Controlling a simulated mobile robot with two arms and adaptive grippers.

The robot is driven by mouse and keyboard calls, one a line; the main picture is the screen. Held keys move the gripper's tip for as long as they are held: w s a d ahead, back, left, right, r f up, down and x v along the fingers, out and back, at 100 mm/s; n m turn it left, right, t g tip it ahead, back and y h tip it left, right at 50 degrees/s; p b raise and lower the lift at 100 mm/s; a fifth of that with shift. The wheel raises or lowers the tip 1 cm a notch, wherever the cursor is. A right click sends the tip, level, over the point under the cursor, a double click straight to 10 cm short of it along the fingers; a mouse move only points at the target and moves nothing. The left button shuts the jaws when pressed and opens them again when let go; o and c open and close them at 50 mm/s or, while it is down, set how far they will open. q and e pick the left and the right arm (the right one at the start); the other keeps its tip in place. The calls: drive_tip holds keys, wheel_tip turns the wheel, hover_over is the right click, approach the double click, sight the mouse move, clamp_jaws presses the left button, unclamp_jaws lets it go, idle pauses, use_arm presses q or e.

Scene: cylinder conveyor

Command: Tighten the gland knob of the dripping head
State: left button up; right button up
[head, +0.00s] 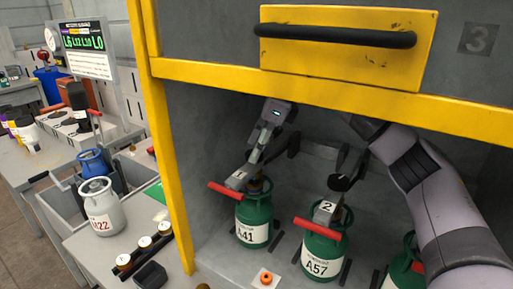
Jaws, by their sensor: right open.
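Inside the yellow-framed booth, the head marked 1 (238,178) with a red lever sits on green cylinder A41 (252,236). The head marked 2 (325,211), also with a red lever, sits on green cylinder A57 (320,270). A round black knob (341,183) shows at the top of head 2. My right gripper (256,152), grey with a cyan light, points down just above head 1. It is open; it hides the top of that head, and contact cannot be told. No drip can be made out. My left gripper is not in view.
A third green cylinder (398,270) stands partly hidden behind my right arm. The yellow beam (300,90) crosses above the heads. An orange piece (266,278) lies on the booth floor in front. Outside left are a grey cylinder (101,208), a blue one (92,165) and a table.

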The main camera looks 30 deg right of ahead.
drive_tip(key=shift+a+f, duration=0.15)
drive_tip(key=shift+f, duration=0.2)
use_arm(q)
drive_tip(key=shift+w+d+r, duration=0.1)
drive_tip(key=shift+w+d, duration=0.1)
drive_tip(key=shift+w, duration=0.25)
use_arm(e)
drive_tip(key=shift+w, duration=0.1)
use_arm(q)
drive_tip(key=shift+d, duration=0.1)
use_arm(e)
drive_tip(key=c, duration=1.1)
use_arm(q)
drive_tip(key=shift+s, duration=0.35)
use_arm(e)
drive_tip(key=shift+c, duration=0.2)
